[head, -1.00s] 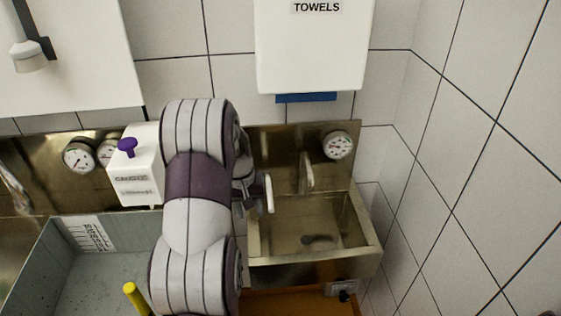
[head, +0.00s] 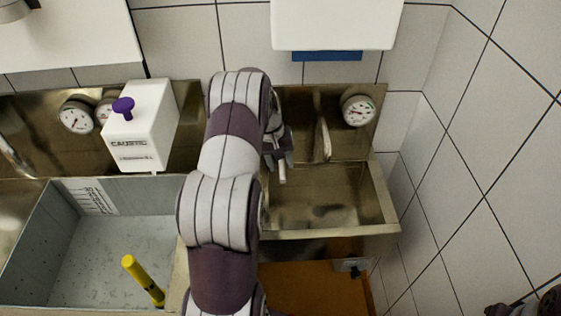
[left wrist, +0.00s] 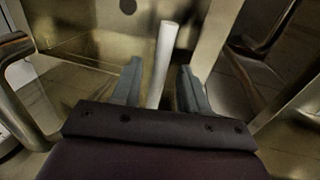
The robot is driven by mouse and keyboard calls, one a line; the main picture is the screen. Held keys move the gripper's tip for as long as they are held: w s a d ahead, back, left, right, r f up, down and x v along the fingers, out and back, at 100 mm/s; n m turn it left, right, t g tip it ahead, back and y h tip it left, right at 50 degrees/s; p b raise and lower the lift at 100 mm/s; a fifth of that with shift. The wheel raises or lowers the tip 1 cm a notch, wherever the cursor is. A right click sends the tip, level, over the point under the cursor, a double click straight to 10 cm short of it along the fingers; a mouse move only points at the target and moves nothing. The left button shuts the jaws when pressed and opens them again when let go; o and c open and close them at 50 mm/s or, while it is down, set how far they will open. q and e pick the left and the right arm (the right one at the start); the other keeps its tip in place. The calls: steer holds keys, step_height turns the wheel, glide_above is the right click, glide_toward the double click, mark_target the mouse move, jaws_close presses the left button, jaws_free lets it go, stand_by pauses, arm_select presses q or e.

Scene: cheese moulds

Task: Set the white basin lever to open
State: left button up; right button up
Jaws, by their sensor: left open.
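The white lever (left wrist: 163,62) is a pale, slightly tilted rod. In the left wrist view it stands between the two grey fingers of my left gripper (left wrist: 164,92), with a visible gap to the right finger. The fingers are open, and whether the left finger touches the rod I cannot tell. In the head view my left gripper (head: 281,150) is at the left side of the small steel basin (head: 388,195), and the lever's pale end (head: 282,174) shows just below it. My arm hides the rest. A dark part of my right arm shows at the bottom right corner; its fingers cannot be made out.
A steel spout (head: 322,140) stands right of my left gripper, with a round gauge (head: 358,111) beyond. A white caustic box (head: 138,125) with a purple knob is left of my arm. A grey sink (head: 105,235) holds a yellow rod (head: 143,280). Tiled wall closes the right side.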

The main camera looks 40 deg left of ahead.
arm_select(q)
steer(key=shift+s+d+f, duration=0.1)
steer(key=shift+f, duration=0.25)
steer(key=shift+c, duration=0.5)
jaws_close()
steer(key=shift+w, duration=0.2)
steer(key=w+d+n+y+p, duration=0.1)
steer(key=w+d+n+p, duration=0.1)
steer(key=w+n, duration=0.3)
steer(key=shift+w+d+n+t, duration=0.15)
steer(key=shift+d+n+t, duration=0.15)
steer(key=shift+d+n, duration=0.5)
